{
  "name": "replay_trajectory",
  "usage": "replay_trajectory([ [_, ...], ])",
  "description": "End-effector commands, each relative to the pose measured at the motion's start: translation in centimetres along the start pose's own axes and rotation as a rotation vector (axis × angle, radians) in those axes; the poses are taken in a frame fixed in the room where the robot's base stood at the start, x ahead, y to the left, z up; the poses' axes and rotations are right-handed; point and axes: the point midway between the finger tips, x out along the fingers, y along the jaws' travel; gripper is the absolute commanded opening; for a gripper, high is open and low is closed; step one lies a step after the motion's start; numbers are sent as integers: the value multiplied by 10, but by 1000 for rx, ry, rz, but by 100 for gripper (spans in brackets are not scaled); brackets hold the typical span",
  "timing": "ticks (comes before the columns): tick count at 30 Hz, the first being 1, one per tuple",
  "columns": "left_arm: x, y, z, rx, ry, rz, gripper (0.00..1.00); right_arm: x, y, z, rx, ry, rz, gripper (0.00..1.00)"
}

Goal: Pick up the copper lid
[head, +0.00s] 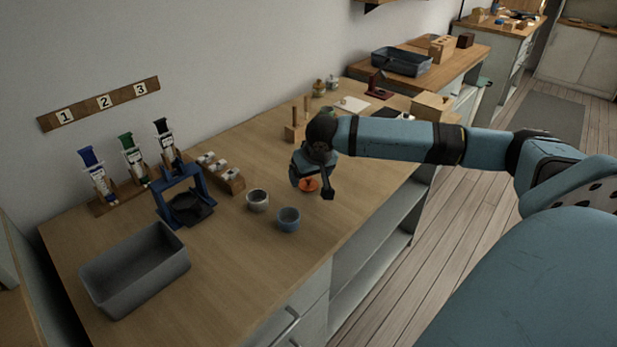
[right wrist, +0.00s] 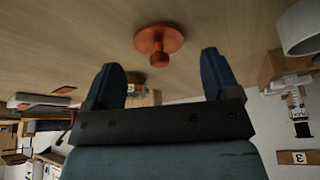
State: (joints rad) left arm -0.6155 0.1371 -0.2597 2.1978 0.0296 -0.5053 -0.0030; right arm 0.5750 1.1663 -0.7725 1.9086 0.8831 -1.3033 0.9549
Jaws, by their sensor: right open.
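The copper lid (head: 308,184) is a small orange-copper disc lying on the wooden worktop (head: 345,210). In the right wrist view the lid (right wrist: 159,40) shows its round disc and a knob standing out toward my gripper. My right gripper (head: 312,180) is at the lid in the head view and partly covers it. In the right wrist view the right gripper (right wrist: 165,80) is open, with the lid's knob in front of the gap between its two fingers and nothing held. My left gripper is not in view.
A white cup (head: 257,200) and a blue cup (head: 288,219) stand to the left of the gripper. A grey bin (head: 135,270), a blue stand (head: 184,200) and several syringe-like tubes stand farther left. A wooden block with pegs (head: 296,130) is behind the gripper.

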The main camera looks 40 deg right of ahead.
Motion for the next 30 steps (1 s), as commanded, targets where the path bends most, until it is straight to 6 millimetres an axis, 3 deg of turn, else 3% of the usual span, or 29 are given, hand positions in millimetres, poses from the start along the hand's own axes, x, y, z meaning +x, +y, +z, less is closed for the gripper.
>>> replay_trajectory([
  [3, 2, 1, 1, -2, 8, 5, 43, 19, 0, 1, 1, -1, 0, 82],
  [11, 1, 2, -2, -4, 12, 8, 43, 22, 0, 0, -1, 0, -1, 82],
  [18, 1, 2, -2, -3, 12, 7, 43, 22, 0, 0, -1, 0, 0, 29],
  [30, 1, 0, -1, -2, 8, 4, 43, 17, 0, -2, -1, 1, 0, 29],
])
